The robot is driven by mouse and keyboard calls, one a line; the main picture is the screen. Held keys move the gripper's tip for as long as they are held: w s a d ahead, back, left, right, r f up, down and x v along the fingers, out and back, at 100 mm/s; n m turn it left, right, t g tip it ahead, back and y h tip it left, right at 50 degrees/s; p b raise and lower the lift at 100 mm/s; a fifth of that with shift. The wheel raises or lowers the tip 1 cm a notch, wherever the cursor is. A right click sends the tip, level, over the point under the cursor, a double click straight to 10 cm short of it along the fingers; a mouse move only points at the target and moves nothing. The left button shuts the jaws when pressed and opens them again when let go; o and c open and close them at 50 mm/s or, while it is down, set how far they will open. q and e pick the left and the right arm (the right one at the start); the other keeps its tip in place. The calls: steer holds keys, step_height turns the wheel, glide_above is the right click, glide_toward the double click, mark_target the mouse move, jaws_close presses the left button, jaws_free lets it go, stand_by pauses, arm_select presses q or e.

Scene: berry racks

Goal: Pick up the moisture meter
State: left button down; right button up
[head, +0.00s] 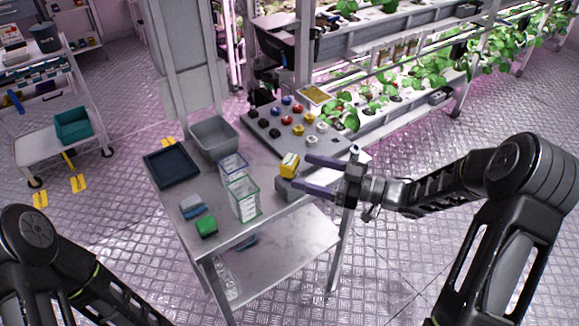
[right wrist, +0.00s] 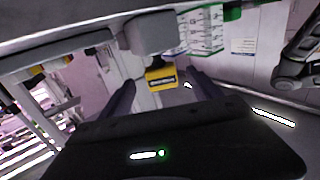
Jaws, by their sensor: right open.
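The moisture meter appears to be the small yellow device (head: 289,163) near the right edge of the cart top. In the right wrist view its yellow body (right wrist: 161,80) with a dark label lies between the fingers. A grey block (head: 286,189) sits beside it; this block (right wrist: 150,33) also shows in the wrist view. My right gripper (head: 301,171) is open, its two fingers reaching in from the right, tips close to the meter. Contact cannot be told. In the wrist view the open fingers (right wrist: 162,88) flank the meter. My left gripper is not in view.
The cart top (head: 235,228) also holds clear containers (head: 243,199), a grey bin (head: 214,137), a dark tray (head: 171,167), a green item (head: 206,227) and a blue-grey item (head: 192,206). A panel with coloured knobs (head: 300,141) lies behind the meter. Plant racks (head: 400,85) stand at back right.

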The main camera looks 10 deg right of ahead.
mark_target(296, 168)
steer(key=shift+w+a, duration=0.1)
steer(key=shift+a, duration=0.1)
steer(key=p+x, duration=0.2)
steer(key=x, duration=0.2)
steer(key=shift+w+a, duration=0.15)
steer(key=shift+a, duration=0.15)
stand_by(0.3)
jaws_close()
stand_by(0.6)
steer(key=shift+r, duration=0.1)
step_height(296, 168, up, 10)
steer(key=shift+b, duration=0.6)
